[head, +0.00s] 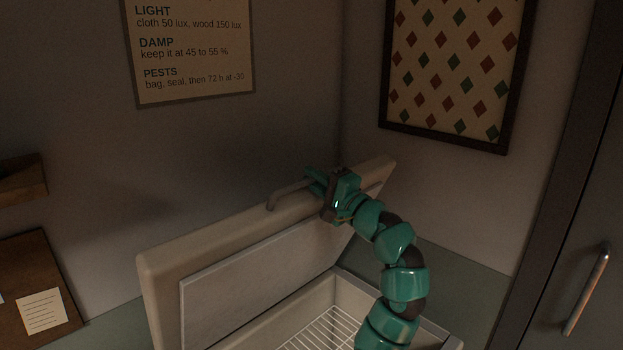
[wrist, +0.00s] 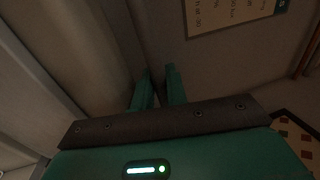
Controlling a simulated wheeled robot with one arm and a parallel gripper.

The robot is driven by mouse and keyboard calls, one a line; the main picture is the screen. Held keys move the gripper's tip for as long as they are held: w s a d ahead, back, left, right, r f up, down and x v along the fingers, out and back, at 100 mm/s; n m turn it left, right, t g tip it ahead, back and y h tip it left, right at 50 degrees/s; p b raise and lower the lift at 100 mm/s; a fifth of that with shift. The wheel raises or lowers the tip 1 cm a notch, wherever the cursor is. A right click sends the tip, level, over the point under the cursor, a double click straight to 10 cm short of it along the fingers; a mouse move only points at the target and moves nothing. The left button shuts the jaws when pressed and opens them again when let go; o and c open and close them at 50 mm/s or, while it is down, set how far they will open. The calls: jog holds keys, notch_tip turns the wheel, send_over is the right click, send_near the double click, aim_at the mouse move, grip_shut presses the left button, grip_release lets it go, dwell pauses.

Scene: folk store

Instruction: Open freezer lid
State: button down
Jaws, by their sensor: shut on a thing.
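The freezer lid (head: 215,235) is a thick, pale slab standing raised and tilted back over the chest. Its lighter inner panel (head: 250,290) faces me. A bar handle (head: 285,190) runs along its upper edge. My gripper (head: 316,182) is at this handle, shut on it, with the arm reaching up from the lower right. In the wrist view the two green fingers (wrist: 160,90) point forward close together; the handle between them is hard to make out there. The open freezer (head: 345,290) shows a white wire rack (head: 325,332) inside.
A wall notice (head: 190,50) and a framed diamond-pattern textile (head: 452,65) hang behind the lid. A dark cabinet door with a metal handle (head: 588,291) stands at the right. A brown board with a paper (head: 42,311) is at the lower left.

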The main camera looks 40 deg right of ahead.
jog(key=c, duration=1.5)
grip_release()
jog(key=shift+w, duration=0.1)
jog(key=b+v, duration=0.9)
jog(key=v, duration=0.8)
jog(key=shift+s, duration=0.25)
